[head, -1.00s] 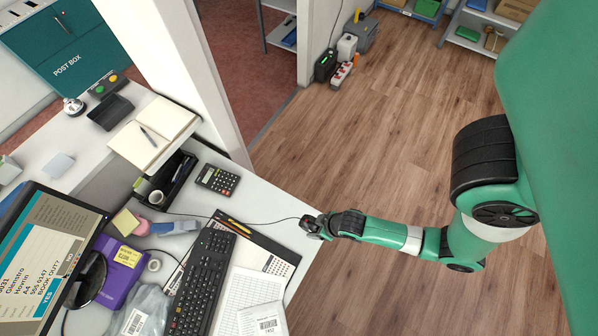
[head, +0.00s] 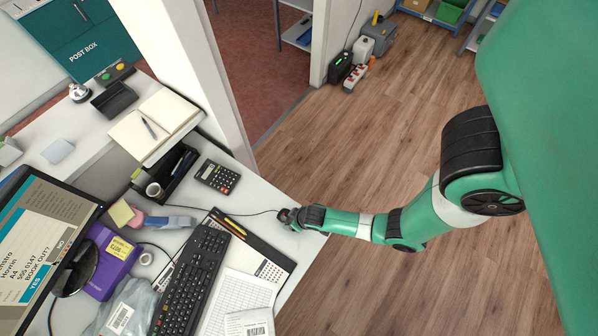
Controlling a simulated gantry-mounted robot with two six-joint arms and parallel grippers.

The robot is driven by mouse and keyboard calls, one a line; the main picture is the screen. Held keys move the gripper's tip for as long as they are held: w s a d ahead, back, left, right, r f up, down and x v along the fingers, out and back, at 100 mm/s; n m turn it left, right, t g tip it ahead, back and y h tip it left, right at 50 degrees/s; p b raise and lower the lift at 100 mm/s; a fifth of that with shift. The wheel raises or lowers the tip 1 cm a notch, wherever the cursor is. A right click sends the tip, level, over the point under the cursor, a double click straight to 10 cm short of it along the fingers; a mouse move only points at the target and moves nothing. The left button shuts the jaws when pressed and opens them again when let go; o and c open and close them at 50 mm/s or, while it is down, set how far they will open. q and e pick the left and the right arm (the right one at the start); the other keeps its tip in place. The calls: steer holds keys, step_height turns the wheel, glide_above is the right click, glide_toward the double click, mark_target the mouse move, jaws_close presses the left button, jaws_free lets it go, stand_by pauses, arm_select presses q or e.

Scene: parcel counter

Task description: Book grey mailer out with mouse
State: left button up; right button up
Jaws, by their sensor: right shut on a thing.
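My right gripper (head: 288,215) is shut at the desk's right edge, at the end of a thin dark cable. The mouse itself is hidden by the gripper or too small to make out. The grey mailer (head: 108,318) lies at the bottom left, a plastic bag with a white barcode label (head: 121,318). The monitor (head: 42,235) at the left shows "BOOK OUT?" with a blue YES and a NO beside it. I cannot make out a pointer on the screen. My left gripper is not in view.
A black keyboard (head: 190,280) lies beside the grey mailer. A dark-edged desk board (head: 270,268), paper sheet (head: 238,293) and white labelled packet (head: 249,322) lie right of it. A purple box (head: 117,268), pen tray (head: 180,178) and calculator (head: 217,176) stand nearby.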

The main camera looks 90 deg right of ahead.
mark_target(286, 224)
steer(key=shift+w+d+r, duration=0.1)
steer(key=shift+w+d, duration=0.05)
steer(key=shift+w, duration=0.3)
steer(key=shift+w+d+r, duration=0.1)
steer(key=shift+w+d, duration=0.05)
steer(key=shift+w, duration=0.25)
steer(key=shift+s+f, duration=0.15)
steer(key=shift+f+b, duration=1.2)
steer(key=shift+b, duration=0.2)
steer(key=shift+f, duration=0.1)
steer(key=shift+a, duration=0.1)
steer(key=shift+w+a, duration=0.7)
steer(key=shift+a, duration=0.1)
stand_by(0.6)
